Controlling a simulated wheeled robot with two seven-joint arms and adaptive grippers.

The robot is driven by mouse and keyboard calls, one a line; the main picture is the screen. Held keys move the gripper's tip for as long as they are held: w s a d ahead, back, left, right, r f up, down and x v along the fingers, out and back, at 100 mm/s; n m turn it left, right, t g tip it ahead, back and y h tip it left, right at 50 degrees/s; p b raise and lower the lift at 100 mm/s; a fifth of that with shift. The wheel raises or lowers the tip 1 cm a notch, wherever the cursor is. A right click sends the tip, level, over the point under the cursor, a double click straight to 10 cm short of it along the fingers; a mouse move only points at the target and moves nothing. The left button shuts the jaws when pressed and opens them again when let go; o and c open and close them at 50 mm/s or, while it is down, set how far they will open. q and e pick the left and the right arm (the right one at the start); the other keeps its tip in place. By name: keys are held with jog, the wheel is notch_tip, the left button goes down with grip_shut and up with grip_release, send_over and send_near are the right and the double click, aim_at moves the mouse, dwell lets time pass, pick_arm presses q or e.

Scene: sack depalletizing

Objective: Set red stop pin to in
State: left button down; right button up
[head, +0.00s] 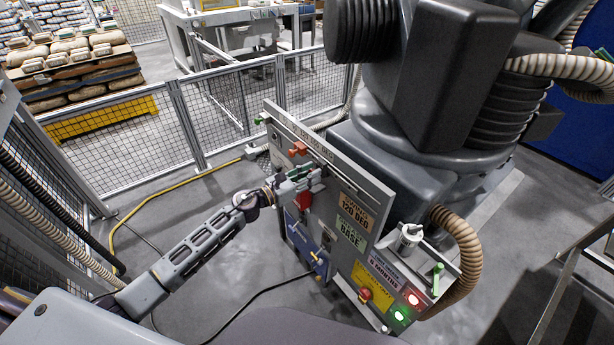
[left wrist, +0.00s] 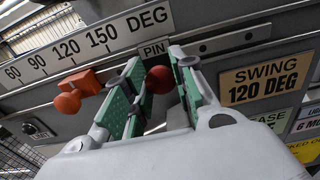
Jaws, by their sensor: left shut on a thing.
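The red stop pin shows as a round red knob (left wrist: 158,79) under the PIN label in the left wrist view. My left gripper (left wrist: 150,90), with green finger pads, is shut on this knob. In the head view my left gripper (head: 304,183) is at the front of the grey panel (head: 345,175), and its fingers hide most of the pin. How deep the pin sits cannot be told. An orange-red stop (left wrist: 75,90) sits left of the fingers, below the degree scale (left wrist: 90,40); it also shows in the head view (head: 298,149). My right gripper is not in view.
A SWING 120 DEG plate (left wrist: 264,82) is right of the fingers. A red part (head: 304,201) and a blue part (head: 307,252) are on the panel below my gripper. The large dark robot (head: 450,80) stands behind the panel. Mesh fencing (head: 240,95) runs behind.

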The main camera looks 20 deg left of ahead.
pick_arm(q)
jog(key=shift+r, duration=0.1)
jog(key=c, duration=1.6)
grip_release()
jog(key=o, duration=0.5)
jog(key=shift+w+d, duration=0.15)
jog(key=shift+c, duration=0.2)
jog(key=v, duration=1.2)
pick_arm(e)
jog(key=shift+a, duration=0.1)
